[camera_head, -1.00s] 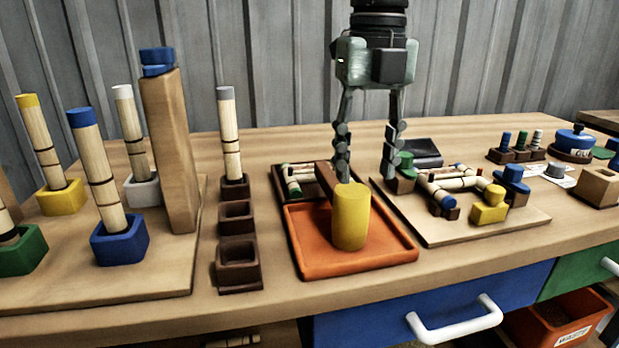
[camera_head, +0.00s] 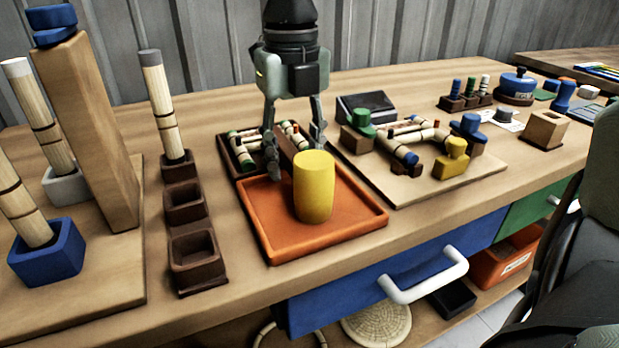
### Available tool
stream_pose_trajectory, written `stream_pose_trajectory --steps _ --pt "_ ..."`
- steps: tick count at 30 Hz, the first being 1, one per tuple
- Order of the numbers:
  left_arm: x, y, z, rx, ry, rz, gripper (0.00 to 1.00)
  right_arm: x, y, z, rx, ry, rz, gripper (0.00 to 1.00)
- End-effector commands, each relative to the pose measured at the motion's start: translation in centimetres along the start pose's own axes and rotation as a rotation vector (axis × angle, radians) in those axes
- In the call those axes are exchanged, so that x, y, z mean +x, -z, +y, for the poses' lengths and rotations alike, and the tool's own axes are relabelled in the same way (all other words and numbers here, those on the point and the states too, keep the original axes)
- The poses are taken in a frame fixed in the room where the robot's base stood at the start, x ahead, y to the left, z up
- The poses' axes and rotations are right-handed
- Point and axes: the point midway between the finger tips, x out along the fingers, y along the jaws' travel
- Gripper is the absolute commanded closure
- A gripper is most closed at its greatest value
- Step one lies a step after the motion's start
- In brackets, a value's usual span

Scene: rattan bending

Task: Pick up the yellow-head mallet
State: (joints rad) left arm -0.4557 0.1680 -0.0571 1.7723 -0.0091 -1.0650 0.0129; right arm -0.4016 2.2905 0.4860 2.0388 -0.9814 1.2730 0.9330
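The mallet with the yellow cylindrical head (camera_head: 314,188) rests in the orange tray (camera_head: 352,231), its head standing at the front. Its brown handle (camera_head: 286,147) runs back and left from the head, partly hidden. The gripper in view, which I take to be my right (camera_head: 295,160), comes down from above. It is open, with one finger left of the handle and the other to its right, behind the head. I cannot tell whether either finger touches the handle. My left gripper is not in view.
Rattan pieces lie in a dark tray (camera_head: 238,166) behind the mallet. A board (camera_head: 405,195) with blocks and joined rattan is close on the right. Dark square holders (camera_head: 195,255) and a tall wooden post (camera_head: 90,135) stand left. A blue drawer (camera_head: 370,285) is below the table edge.

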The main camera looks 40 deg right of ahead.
Motion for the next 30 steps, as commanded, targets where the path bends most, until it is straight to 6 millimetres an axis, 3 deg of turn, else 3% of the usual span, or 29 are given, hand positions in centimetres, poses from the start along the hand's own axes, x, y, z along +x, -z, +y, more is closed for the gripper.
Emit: stream_pose_trajectory --steps 6,17,30 --pt "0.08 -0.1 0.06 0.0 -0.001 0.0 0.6 0.1 -0.01 0.0 0.001 -0.001 0.0 0.55" --pt "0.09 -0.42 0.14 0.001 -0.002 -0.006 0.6 0.07 -0.01 0.0 0.001 0.0 -0.001 1.0" --pt "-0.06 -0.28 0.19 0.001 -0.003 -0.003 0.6 -0.15 -0.06 0.03 0.001 -0.001 -0.002 1.0"
